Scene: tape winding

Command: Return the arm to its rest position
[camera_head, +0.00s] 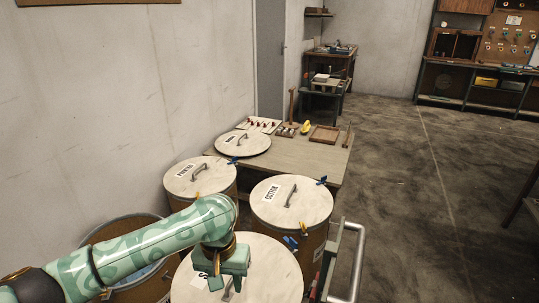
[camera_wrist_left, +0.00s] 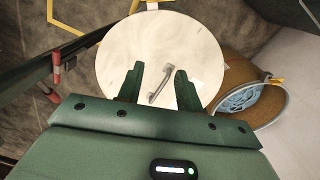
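My left arm comes in from the left in the head view, and its green gripper (camera_head: 229,268) points down over the nearest round pale lid (camera_head: 277,272). In the left wrist view the two fingers of this gripper (camera_wrist_left: 156,88) stand apart. The lid (camera_wrist_left: 200,45) lies below them, with its grey metal handle (camera_wrist_left: 161,83) showing between the fingers. The fingers do not appear closed on the handle; the exact height above it is hard to tell. My right gripper does not show in either view.
Lidded drums labelled PRINTED (camera_head: 183,182) and COTTON (camera_head: 311,203) stand beyond. An open drum (camera_wrist_left: 279,98) with blue contents stands beside the nearest one. A low table (camera_head: 318,161) holds another lid (camera_head: 253,148) and small tools. A metal rail (camera_head: 361,262) is at right; open floor lies beyond.

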